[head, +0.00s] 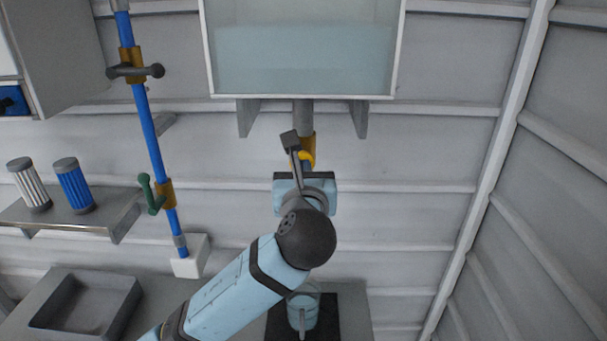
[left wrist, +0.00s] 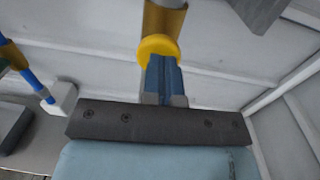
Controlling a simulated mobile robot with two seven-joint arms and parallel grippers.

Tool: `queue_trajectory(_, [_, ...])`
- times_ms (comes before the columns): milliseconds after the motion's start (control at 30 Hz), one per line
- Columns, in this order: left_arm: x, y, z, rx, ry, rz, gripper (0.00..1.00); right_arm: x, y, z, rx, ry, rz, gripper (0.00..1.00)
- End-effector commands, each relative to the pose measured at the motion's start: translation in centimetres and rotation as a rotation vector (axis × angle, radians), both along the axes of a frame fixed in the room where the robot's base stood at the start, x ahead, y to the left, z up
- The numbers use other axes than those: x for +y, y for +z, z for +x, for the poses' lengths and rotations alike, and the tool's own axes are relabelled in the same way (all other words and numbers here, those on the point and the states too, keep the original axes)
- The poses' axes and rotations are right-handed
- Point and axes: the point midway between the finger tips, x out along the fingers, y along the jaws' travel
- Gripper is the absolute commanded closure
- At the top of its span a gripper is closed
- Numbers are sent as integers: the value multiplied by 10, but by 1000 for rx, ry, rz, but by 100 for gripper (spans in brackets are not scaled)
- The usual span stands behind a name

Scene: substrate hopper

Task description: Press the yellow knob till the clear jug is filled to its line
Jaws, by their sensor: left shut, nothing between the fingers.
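The yellow knob (head: 308,157) sits on the brass valve under the tank, partly hidden by my left arm. In the left wrist view the round yellow knob (left wrist: 158,45) is straight ahead of my left gripper (left wrist: 161,58). Its blue fingers are shut with nothing between them, and their tips overlap the knob's lower part; I cannot tell whether they press it. In the head view the left gripper (head: 307,168) is just below the knob. The clear jug (head: 303,311) stands below, partly behind my arm, with bluish contents. Its line is not readable. My right gripper is not in view.
A clear tank (head: 303,60) with pale contents hangs above the valve. The jug stands on a black mat (head: 330,318). Left are a blue pipe (head: 149,135) with valves, a shelf (head: 75,214) with two canisters, and a grey sink (head: 70,303). The right side is free.

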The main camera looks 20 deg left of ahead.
Motion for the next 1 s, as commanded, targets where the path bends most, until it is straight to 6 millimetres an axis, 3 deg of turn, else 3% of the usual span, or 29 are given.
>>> queue_trajectory(233, [1, 0, 2, -1, 1, 1, 100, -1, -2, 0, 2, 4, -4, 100])
queue_trajectory(433, [7, 1, 22, -2, 2, 3, 100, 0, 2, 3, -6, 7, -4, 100])
queue_trajectory(1000, [8, 1, 23, -2, 5, 2, 100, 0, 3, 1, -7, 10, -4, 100])
